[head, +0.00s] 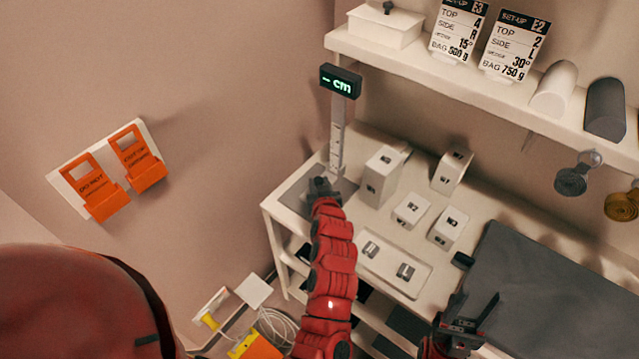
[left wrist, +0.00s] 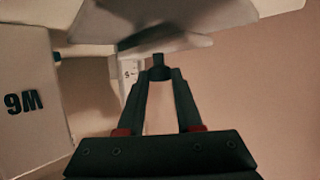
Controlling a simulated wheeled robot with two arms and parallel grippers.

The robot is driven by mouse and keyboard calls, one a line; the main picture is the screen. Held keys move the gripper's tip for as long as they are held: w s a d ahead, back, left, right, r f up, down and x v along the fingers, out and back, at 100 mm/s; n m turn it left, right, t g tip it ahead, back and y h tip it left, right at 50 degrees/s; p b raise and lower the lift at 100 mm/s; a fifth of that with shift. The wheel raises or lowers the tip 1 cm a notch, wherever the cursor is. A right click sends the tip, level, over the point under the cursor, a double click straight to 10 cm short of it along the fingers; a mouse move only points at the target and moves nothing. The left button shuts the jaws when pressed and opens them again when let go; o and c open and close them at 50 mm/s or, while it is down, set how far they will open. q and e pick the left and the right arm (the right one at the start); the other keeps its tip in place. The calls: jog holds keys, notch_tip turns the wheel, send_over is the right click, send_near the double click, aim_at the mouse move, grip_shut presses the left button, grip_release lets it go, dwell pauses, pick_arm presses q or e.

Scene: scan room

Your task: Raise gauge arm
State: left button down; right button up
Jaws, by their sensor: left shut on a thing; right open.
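The height gauge has a light upright post (head: 338,135) with scale marks and a dark display (head: 340,82) on top reading "– cm" in green. My left gripper (head: 322,187) is at the foot of the post, over a grey plate (head: 296,196). In the left wrist view its fingertips (left wrist: 160,76) come together on a small dark knob (left wrist: 158,60) under a pale overhanging part, with the marked post (left wrist: 130,72) just behind. The gauge arm is mostly hidden by my gripper in the head view. My right gripper (head: 470,317) is open and empty, near the dark mat.
White numbered blocks stand right of the gauge, including a tall one (head: 382,176); a block marked W6 (left wrist: 25,105) is close in the wrist view. A tray (head: 395,265) holds small metal pieces. A dark mat (head: 560,290) lies right. A shelf (head: 450,84) overhangs the back.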

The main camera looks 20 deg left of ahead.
pick_arm(q)
notch_tip(320, 180, up, 19)
jog(key=p, duration=0.5)
dwell(0.4)
jog(key=c, duration=0.6)
grip_release()
jog(key=shift+f, duration=0.1)
